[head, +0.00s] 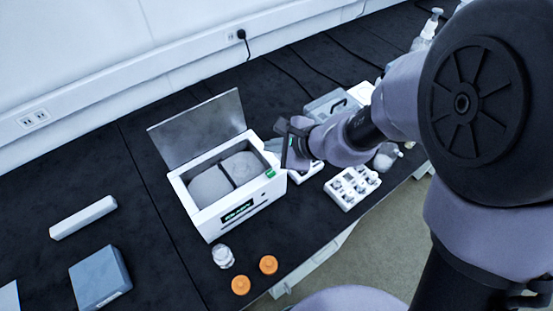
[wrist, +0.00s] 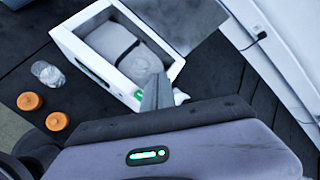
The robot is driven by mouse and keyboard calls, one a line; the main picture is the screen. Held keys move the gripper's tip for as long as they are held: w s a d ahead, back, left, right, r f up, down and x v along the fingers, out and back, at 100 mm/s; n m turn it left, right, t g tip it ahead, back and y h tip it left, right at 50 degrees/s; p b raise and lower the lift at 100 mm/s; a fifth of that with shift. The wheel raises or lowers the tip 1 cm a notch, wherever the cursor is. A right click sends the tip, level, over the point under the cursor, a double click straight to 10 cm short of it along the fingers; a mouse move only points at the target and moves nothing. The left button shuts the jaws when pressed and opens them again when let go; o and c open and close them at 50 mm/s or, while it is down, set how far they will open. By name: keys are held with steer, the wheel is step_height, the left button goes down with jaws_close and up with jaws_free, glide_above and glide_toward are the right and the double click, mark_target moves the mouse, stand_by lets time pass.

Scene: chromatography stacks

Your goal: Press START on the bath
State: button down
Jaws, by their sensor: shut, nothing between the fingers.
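The bath (head: 208,217) is a white box with its grey lid (head: 200,128) raised and two rounded grey shapes inside. Its front has a lit green display (head: 238,212), and a small green button (head: 271,173) sits at its right front corner; I cannot read its label. In the wrist view the bath (wrist: 75,48) is at the upper left, with the green button (wrist: 138,95) just left of my fingers. My gripper (head: 284,150) is shut and empty, at the bath's right end near the button. In the wrist view its fingers (wrist: 156,88) overlap the bath's corner; contact cannot be told.
A clear jar (head: 223,257) and two orange-capped items (head: 268,264) (head: 240,285) stand in front of the bath. A white rack of vials (head: 352,187) is to the right. A blue-grey box (head: 100,278) and a white bar (head: 83,218) lie left, with bare bench between.

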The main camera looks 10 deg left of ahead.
steer(key=shift+f, duration=0.1)
steer(key=b, duration=0.6)
glide_above(273, 175)
step_height(273, 175, down, 8)
steer(key=shift+w+r, duration=0.1)
steer(key=shift+r, duration=0.1)
steer(key=shift+f+b, duration=0.5)
steer(key=shift+b, duration=0.2)
stand_by(0.9)
steer(key=shift+f+b, duration=0.4)
steer(key=shift+b, duration=0.25)
steer(key=shift+f+b, duration=0.4)
steer(key=shift+b, duration=0.1)
stand_by(0.3)
steer(key=shift+r, duration=0.1)
steer(key=shift+r+p, duration=0.55)
steer(key=shift+r, duration=0.2)
